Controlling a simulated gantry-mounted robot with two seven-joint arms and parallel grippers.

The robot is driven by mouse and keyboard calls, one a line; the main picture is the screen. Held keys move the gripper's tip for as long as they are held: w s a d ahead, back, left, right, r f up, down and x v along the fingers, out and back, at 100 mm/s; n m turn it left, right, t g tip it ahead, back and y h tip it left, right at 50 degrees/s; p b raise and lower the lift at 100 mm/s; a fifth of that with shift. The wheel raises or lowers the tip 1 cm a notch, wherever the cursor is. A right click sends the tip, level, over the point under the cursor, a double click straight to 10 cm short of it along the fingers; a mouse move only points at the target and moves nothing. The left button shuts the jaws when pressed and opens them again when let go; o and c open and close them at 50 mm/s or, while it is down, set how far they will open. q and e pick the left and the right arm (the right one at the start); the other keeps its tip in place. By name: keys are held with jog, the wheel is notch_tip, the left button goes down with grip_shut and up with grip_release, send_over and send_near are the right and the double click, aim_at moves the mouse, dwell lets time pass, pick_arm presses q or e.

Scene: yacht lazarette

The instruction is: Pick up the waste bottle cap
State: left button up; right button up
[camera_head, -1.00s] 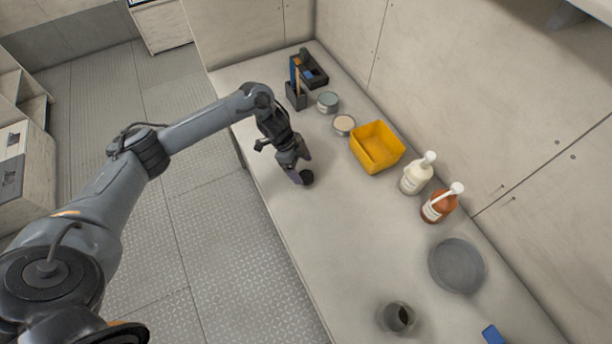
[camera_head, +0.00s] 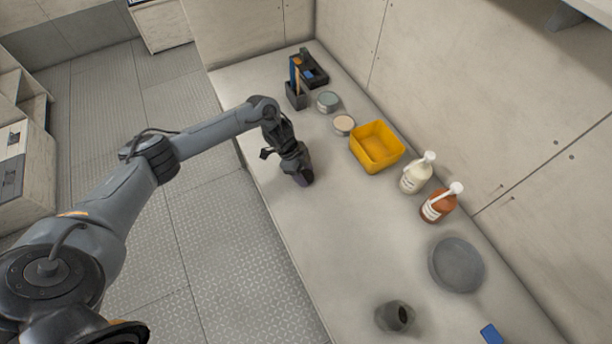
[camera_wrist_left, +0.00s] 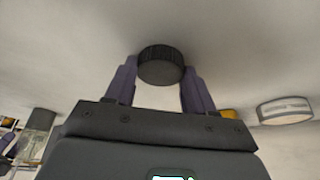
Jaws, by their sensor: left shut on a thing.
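The bottle cap is a black, round, ribbed cap (camera_wrist_left: 162,62). It sits between the two purple-grey fingers of my left gripper (camera_wrist_left: 160,76) in the left wrist view. In the head view, my left gripper (camera_head: 304,180) points down at the pale worktop near its left edge, and its fingers mostly hide the cap. The gripper is shut on the cap. The cap is at or very near the worktop; I cannot tell if it is lifted. My right gripper is not in view.
On the worktop (camera_head: 300,235) stand a yellow bin (camera_head: 377,150), two round tins (camera_head: 328,101), a dark tool holder (camera_head: 296,95), two pump bottles (camera_head: 417,174), a grey round dish (camera_head: 457,265) and a dark grey cup (camera_head: 395,316). A wall runs behind. The middle front is clear.

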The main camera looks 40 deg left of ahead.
aim_at(308, 177)
pick_arm(q)
jog(key=shift+r, duration=0.15)
jog(key=shift+r, duration=0.5)
jog(key=r, duration=0.1)
jog(key=d+r, duration=0.1)
jog(key=r, duration=0.1)
jog(key=shift+w+d+r, duration=0.1)
jog(key=shift+d+r, duration=0.05)
jog(key=shift+r, duration=0.15)
jog(key=w+d+r+b, duration=0.1)
jog(key=d+r, duration=0.5)
jog(key=d, duration=0.4)
jog(key=shift+d, duration=0.15)
